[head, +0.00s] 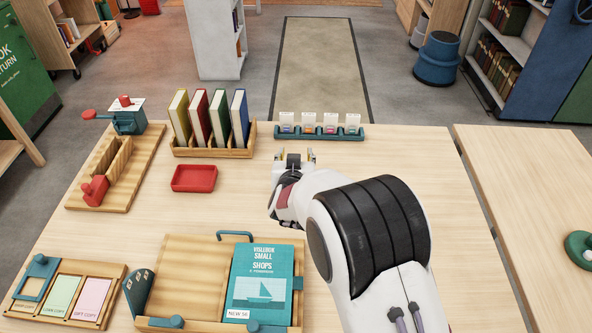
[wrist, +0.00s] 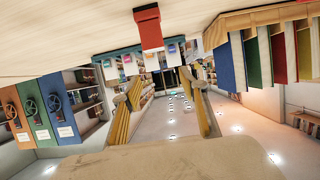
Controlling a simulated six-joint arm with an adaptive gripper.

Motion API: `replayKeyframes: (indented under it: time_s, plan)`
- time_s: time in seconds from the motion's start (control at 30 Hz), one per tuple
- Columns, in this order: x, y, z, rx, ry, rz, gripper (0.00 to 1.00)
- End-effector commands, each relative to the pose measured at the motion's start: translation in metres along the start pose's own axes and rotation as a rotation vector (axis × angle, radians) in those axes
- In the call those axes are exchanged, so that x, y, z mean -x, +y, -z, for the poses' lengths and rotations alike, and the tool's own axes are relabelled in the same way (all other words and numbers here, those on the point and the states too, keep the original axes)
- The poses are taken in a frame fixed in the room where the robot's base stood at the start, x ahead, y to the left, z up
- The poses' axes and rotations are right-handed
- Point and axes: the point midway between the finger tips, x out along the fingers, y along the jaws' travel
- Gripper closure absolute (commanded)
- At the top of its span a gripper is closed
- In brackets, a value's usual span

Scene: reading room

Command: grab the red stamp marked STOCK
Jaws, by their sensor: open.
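A red block-shaped object (wrist: 148,28), wider at its base, stands on the table in the wrist view, which shows the scene upside down. It looks like the stamp, but I cannot read any marking on it. In the head view my arm hides most or all of it. My gripper (head: 296,155) is open, with nothing between its fingers; the fingers also show in the wrist view (wrist: 160,92). It is near the card rack, above the table. Another red, handled object (head: 95,190) sits on the wooden tray at the left; no lettering on it is readable.
A teal rack of small cards (head: 305,133) stands just beyond my gripper. A wooden holder with upright books (head: 214,152) is to its left, near an empty red tray (head: 194,178). A teal book (head: 262,288) lies on a wooden board in front.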

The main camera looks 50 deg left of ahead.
Motion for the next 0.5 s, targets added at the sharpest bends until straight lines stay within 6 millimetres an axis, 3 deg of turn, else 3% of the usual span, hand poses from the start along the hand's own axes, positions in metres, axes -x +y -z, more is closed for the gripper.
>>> replayKeyframes:
  time_s: [0.5]
  plan:
    - [-0.013, 0.000, -0.030, -0.001, -0.001, 0.000, 0.57]
